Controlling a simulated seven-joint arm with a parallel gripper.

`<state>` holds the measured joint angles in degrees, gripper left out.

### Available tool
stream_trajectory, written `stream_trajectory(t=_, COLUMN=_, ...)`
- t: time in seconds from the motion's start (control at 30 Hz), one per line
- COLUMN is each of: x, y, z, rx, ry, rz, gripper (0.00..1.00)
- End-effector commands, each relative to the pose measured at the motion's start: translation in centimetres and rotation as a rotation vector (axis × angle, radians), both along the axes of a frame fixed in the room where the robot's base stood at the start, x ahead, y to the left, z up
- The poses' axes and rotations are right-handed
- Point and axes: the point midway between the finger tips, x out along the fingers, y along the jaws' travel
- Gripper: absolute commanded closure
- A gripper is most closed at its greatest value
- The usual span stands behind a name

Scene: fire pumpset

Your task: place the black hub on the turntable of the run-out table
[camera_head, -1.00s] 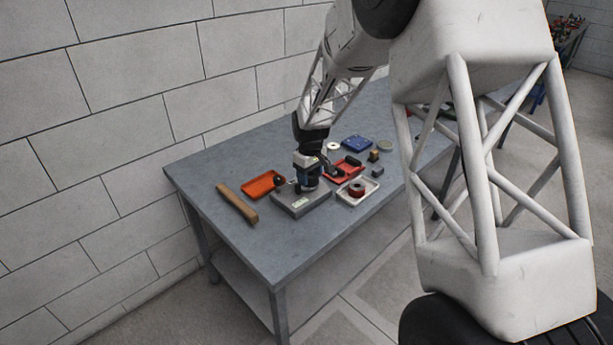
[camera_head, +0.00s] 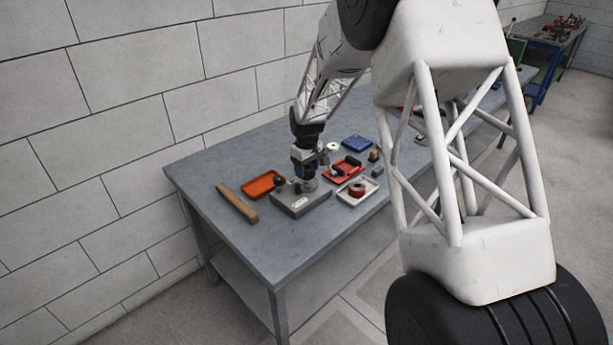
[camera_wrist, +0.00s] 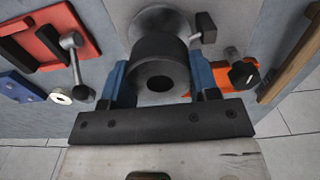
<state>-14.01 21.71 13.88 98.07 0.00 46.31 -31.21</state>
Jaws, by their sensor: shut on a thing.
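The black hub (camera_wrist: 160,68) is a dark cylinder with a bore, held between the two blue fingers of my gripper (camera_wrist: 160,82) in the wrist view. My gripper (camera_head: 305,174) is over the grey run-out table (camera_head: 300,206) in the head view. The turntable (camera_wrist: 160,20) is a round metal disc just beyond the hub in the wrist view, partly hidden by it. I cannot tell whether the hub touches the turntable. In the head view the hub is too small and covered to make out clearly.
An orange tray (camera_head: 262,185) and wooden bar (camera_head: 237,203) lie left. A black knob (camera_wrist: 243,74) and metal rod (camera_wrist: 75,62) stand close to my fingers.

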Motion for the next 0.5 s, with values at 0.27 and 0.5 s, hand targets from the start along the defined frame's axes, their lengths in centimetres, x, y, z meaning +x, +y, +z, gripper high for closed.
stream_trajectory(t=0.27, x=0.0, y=0.0, z=-2.6, rx=-0.001, ry=0.001, rz=0.0, gripper=0.83)
stream_trajectory(t=0.5, x=0.0, y=0.0, z=-3.1, rx=0.0, ry=0.0, rz=0.0, gripper=0.83)
